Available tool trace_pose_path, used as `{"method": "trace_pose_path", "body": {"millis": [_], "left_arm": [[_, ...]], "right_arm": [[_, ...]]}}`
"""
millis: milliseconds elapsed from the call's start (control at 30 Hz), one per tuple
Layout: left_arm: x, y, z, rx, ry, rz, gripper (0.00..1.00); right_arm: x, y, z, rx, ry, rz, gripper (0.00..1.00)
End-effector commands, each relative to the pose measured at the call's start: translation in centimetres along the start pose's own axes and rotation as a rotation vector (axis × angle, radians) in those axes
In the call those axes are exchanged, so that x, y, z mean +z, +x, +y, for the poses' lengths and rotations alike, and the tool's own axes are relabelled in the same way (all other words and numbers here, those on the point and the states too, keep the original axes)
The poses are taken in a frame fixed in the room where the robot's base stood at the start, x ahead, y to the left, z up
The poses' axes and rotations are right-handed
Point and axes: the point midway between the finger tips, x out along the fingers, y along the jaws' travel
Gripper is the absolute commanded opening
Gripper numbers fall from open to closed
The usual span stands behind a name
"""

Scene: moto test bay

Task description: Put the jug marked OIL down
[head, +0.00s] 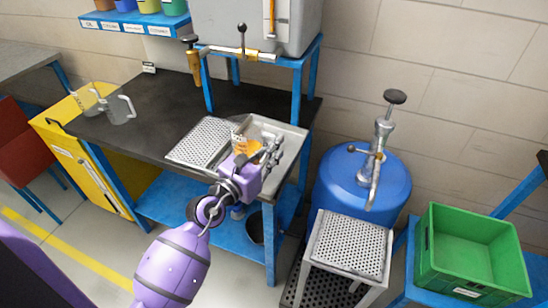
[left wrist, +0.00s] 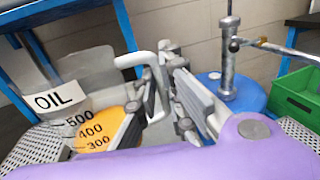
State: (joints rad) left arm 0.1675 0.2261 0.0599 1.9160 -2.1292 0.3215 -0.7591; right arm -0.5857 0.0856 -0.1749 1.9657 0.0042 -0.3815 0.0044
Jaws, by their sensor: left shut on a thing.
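The jug marked OIL (head: 243,137) is clear, with orange liquid low inside it. In the left wrist view the jug (left wrist: 88,80) shows its OIL label, the marks 300 to 500 and a pale handle. My left gripper (head: 270,150) is shut on the handle, at the jug's right side; the gripper (left wrist: 165,95) also shows in the left wrist view. The jug looks about upright over the metal tray (head: 292,140) at the bench's right end. I cannot tell whether its base touches the tray. My right gripper is not in view.
A perforated plate (head: 200,143) lies left of the jug. Two clear jugs (head: 118,106) stand at the bench's left end. A grey tank (head: 220,25) with a brass tap is behind. A blue drum (head: 345,182), perforated stand (head: 350,243) and green crate (head: 470,250) are at right.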

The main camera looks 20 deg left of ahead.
Motion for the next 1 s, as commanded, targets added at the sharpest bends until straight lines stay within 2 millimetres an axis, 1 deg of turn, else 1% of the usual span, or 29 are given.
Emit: {"method": "trace_pose_path", "body": {"millis": [67, 100, 233, 533, 667, 700, 833, 1000], "left_arm": [[-1.2, 0.7, 0.2, -0.001, 0.001, 0.003, 0.0], [-2.1, 0.5, 0.2, -0.002, 0.002, 0.007, 0.0], [-3.7, 0.5, 0.1, -0.002, 0.001, 0.005, 0.0], [-3.5, 0.6, 0.2, 0.0, 0.001, -0.003, 0.0], [-3.9, 0.5, 0.2, 0.0, 0.0, -0.001, 0.0], [-4.1, 0.5, 0.2, 0.0, -0.001, 0.001, 0.1], [-3.9, 0.5, 0.2, 0.0, -0.001, 0.0, 0.27], [-3.9, 0.5, 0.2, 0.0, -0.001, 0.0, 0.28]], "right_arm": [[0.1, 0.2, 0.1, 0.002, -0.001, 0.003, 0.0], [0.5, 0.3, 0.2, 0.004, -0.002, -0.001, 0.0], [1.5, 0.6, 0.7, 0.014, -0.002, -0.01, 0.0], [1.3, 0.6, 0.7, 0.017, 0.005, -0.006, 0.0], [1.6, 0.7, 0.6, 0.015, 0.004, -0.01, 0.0], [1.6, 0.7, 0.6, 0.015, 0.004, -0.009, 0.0], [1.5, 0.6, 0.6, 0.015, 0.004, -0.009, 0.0], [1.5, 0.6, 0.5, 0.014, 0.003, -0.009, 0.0]]}}
